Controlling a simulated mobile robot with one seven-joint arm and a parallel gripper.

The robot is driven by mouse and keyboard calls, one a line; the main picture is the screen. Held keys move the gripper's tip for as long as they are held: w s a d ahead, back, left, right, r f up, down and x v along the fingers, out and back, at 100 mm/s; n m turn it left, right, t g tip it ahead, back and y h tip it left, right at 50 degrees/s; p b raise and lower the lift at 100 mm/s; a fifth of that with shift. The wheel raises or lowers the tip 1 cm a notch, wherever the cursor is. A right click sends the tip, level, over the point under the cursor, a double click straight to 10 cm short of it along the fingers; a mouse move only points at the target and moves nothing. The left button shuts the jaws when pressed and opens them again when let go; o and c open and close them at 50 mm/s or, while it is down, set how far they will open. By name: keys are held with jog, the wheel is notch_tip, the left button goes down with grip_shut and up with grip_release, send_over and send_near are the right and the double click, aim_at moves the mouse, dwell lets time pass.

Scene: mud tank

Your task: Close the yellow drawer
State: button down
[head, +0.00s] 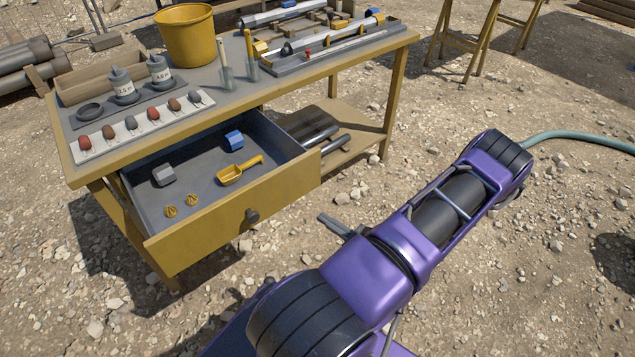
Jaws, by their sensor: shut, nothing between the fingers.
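The yellow drawer (290,192) is pulled well out of the yellow workbench (395,85), with its front panel facing me and a dark round knob (252,215) on it. Inside lie a grey block (164,176), a blue block (234,140), a yellow scoop (240,171) and two small yellow pieces (181,205). My gripper (325,219) is shut and empty. In the picture it is to the right of the knob, apart from the drawer front. My purple arm hides part of the ground in front.
The bench top holds a yellow bucket (186,36), grey weights (123,86), a white strip with several small samples (144,122) and a tray of tubes (335,46). Metal pipes (328,138) lie on the lower shelf. The stony ground right of the drawer is open.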

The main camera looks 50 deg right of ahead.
jog(key=s+d+m+h, duration=0.1)
jog(key=d+m+h, duration=0.1)
jog(key=h, duration=0.1)
send_near(297, 181)
jog(key=x, duration=0.7)
jog(key=shift+r, duration=0.15)
